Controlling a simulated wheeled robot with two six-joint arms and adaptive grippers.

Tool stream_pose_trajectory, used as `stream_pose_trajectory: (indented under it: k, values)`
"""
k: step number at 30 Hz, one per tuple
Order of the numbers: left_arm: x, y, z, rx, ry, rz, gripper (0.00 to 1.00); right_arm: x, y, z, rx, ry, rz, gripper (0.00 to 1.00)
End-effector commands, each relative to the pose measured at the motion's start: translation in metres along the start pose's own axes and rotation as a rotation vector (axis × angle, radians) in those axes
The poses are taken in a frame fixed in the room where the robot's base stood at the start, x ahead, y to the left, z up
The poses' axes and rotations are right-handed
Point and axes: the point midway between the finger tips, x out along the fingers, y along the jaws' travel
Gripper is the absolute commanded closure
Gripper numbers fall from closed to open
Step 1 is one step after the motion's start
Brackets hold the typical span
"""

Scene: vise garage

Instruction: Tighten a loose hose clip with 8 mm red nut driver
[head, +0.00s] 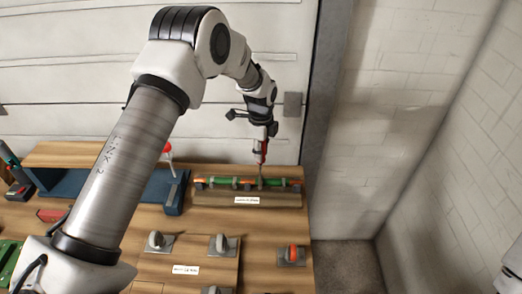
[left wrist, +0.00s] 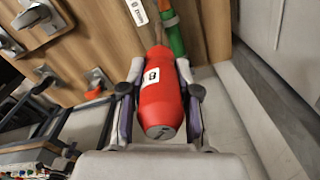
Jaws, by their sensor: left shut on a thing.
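My left gripper (head: 264,136) is shut on the red nut driver (head: 262,152) above the back right of the bench. In the left wrist view the driver's red handle (left wrist: 160,92), with a small white label, sits between both fingers of my left gripper (left wrist: 160,105). The driver points down, and its thin shaft reaches the green hose (head: 216,180) on a wooden block. The hose has grey clips and orange parts. I cannot tell whether the tip is on a clip screw. Part of the hose (left wrist: 174,35) shows beyond the handle. My right gripper is not in view.
Grey knobs on plates (head: 160,241) and one orange knob (head: 291,255) stand on the front of the bench. A blue rack (head: 173,196) is left of the hose block, with a red-handled tool (head: 168,149) there. A brick wall (head: 365,130) stands right of the bench.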

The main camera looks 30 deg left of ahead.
Motion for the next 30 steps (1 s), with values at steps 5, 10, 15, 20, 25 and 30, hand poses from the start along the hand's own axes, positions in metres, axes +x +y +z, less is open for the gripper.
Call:
stream_pose_trajectory:
  k: [5,10,15,20,25,30]
  values:
    - [0.0,0.0,0.0,0.252,0.002,-0.001,1.0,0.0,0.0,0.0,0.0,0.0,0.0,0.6]
    - [0.0,0.0,0.0,0.257,0.002,-0.001,1.0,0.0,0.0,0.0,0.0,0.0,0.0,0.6]
    - [-0.006,0.0,0.0,0.255,0.002,-0.001,1.0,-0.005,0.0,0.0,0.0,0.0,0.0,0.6]
    - [-0.011,0.0,0.0,0.255,0.002,-0.001,1.0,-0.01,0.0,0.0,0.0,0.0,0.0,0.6]
    - [-0.009,0.0,0.0,0.253,0.002,-0.001,1.0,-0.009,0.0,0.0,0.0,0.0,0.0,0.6]
    - [-0.009,0.0,0.0,0.025,0.0,-0.001,1.0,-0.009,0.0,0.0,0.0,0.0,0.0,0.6]
